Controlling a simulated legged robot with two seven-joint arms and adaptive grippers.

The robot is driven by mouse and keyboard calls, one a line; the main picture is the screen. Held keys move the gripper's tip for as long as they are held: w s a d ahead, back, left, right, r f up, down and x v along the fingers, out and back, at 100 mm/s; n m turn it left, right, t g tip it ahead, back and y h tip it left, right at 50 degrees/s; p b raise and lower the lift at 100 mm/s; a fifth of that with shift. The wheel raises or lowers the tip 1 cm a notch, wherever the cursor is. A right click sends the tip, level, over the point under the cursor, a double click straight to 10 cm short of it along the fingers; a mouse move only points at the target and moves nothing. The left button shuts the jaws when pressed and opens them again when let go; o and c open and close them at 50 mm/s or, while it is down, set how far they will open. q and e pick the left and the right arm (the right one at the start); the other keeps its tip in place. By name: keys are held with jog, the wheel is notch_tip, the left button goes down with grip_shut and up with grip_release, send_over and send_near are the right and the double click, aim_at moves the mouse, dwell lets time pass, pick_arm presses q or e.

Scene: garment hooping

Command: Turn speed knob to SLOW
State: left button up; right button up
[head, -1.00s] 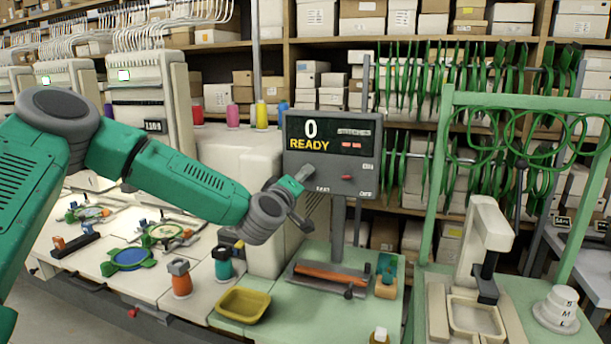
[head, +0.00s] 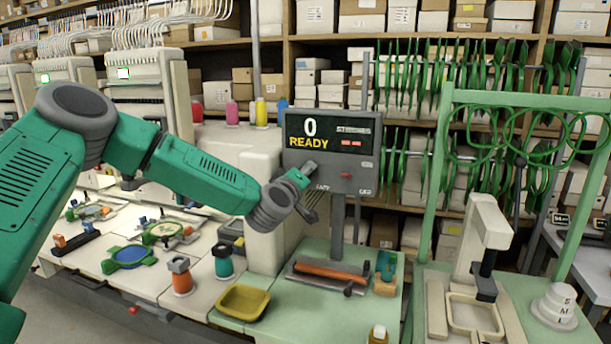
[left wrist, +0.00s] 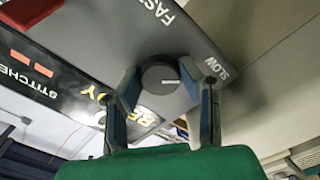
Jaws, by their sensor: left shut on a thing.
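The control panel (head: 331,150) shows "0" and "READY" on its dark screen in the head view. The dark round speed knob (left wrist: 160,76) is at its lower left corner, seen in the left wrist view between the FAST label (left wrist: 157,10) and the SLOW label (left wrist: 220,68). A short white mark on the knob points to the right, roughly towards SLOW. My left gripper (head: 307,187) is at the panel, its fingers on either side of the knob and shut on it. In the head view the gripper hides the knob. My right gripper is not in view.
A red button (head: 347,175) is on the panel right of my left gripper. Below are a yellow tray (head: 243,302), thread spools (head: 181,277) and a tool tray (head: 330,275). A green rack (head: 432,200) stands to the right.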

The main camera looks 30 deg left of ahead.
pick_arm(q)
jog(key=shift+f+m, duration=0.15)
jog(key=shift+m, duration=0.45)
jog(key=o, duration=1.1)
jog(key=shift+a, duration=0.15)
jog(key=v, duration=1.2)
